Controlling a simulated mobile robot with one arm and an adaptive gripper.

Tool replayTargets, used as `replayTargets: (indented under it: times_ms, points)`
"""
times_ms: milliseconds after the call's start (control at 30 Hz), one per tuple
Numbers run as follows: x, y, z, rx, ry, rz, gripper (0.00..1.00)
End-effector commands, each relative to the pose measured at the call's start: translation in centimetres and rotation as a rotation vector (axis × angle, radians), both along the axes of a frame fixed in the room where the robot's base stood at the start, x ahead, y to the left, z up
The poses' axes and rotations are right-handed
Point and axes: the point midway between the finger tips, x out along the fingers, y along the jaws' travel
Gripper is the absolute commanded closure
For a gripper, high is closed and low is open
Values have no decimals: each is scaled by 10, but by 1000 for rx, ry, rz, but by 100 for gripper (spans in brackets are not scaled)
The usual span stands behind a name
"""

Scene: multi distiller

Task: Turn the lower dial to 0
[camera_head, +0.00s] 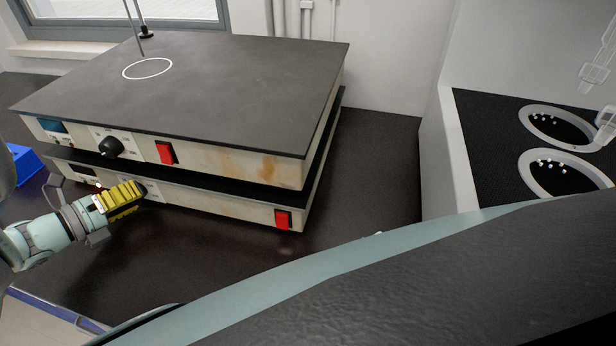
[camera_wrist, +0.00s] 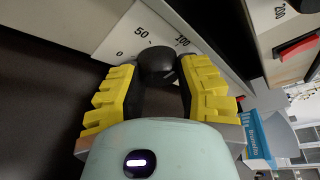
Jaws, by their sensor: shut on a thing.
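Two flat heating units are stacked on the dark bench. The lower unit (camera_head: 230,209) carries the lower dial, a round black knob that shows in the wrist view (camera_wrist: 157,62). Its scale plate (camera_wrist: 130,38) reads 0, 50 and 100. My gripper (camera_head: 139,190) is at the lower unit's front face, with its yellow fingers on both sides of the knob and shut on it. In the head view the fingers mostly hide the dial. The knob's pointer cannot be read clearly.
The upper unit (camera_head: 235,160) has its own black dial (camera_head: 111,147) and red switch (camera_head: 165,153) just above my gripper. The lower unit has a red switch (camera_head: 283,219) to the right. A blue object (camera_head: 20,165) lies at the left. The bench in front is clear.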

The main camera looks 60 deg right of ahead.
Motion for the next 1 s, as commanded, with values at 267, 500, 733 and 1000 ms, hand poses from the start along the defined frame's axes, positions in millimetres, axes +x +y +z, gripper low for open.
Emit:
replayTargets:
  times_ms: [267,500,733,1000]
  points:
    - [-1,-2,-4,-38,112,-4,100]
    - [0,-3,-1,-43,122,-2,100]
    - [0,-3,-1,-43,121,-1,53]
    - [0,-2,-1,-43,121,0,48]
